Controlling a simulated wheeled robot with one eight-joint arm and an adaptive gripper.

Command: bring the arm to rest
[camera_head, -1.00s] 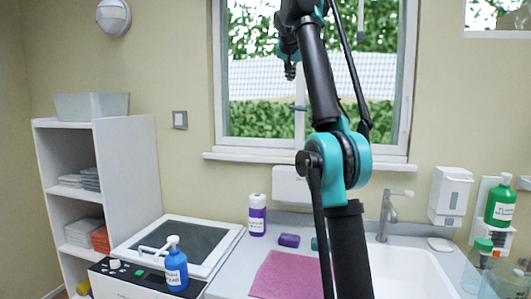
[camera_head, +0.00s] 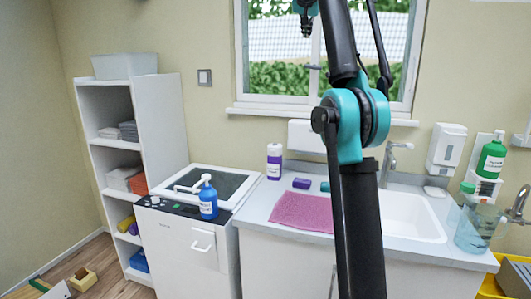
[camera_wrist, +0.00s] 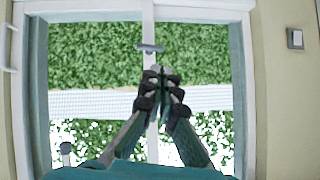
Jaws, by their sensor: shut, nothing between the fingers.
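My arm, black with teal joints, rises through the middle of the head view in front of the counter and window. My gripper (camera_wrist: 160,72) shows in the wrist view with its dark fingertips together and nothing between them. It points toward the window (camera_wrist: 205,45), with open air around it. In the head view the gripper (camera_head: 306,32) hangs small and dark at the top edge, in front of the window panes, and its upper part is partly cut off.
A counter holds a pink cloth (camera_head: 303,212), a purple-labelled bottle (camera_head: 274,162) and a sink (camera_head: 410,218). A blue spray bottle (camera_head: 208,198) stands on a white cabinet (camera_head: 185,245). A shelf unit (camera_head: 160,118) is at left. A clear jug (camera_head: 473,230) is at right.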

